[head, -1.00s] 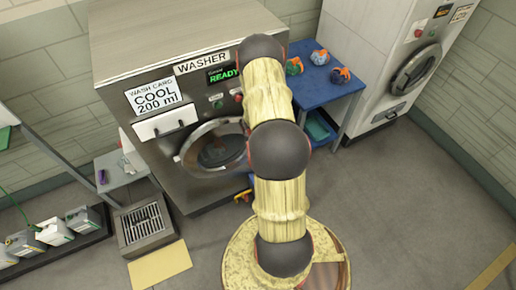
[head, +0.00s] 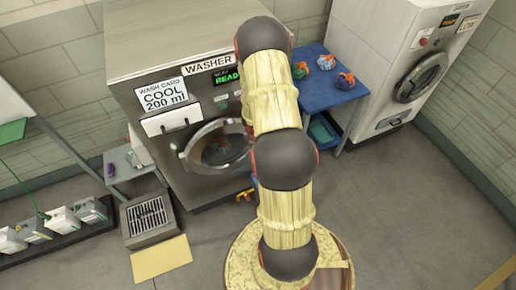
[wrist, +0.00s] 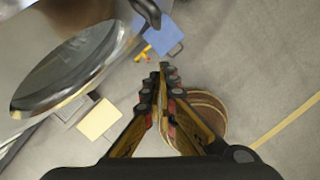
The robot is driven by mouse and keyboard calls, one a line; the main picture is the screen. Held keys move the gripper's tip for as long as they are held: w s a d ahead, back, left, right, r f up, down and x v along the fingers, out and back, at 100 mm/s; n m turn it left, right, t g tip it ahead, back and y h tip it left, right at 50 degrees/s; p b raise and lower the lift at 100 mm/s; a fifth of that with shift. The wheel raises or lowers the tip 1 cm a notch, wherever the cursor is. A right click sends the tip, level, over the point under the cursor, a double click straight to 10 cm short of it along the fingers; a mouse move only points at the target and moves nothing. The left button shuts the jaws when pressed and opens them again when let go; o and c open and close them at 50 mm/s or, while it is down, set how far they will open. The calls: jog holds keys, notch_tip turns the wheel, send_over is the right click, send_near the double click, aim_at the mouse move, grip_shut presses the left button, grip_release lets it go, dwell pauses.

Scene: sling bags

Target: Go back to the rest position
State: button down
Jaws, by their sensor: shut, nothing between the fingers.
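My gripper (wrist: 163,75) shows in the wrist view with its fingers together and nothing between them. It hangs in the air over the floor, with the washer's round door (wrist: 75,60) close by at the left. In the head view my arm rises from my round base in front of the washer (head: 150,70), and my gripper is hidden there. Something reddish shows inside the door ring, too small to make out.
A small grey side table (head: 125,170), a floor grate (head: 148,217), a yellow mat (head: 161,259) and several containers (head: 62,220) are at left.

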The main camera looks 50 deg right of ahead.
jog(key=shift+s+r, duration=0.1)
jog(key=shift+r, duration=0.2)
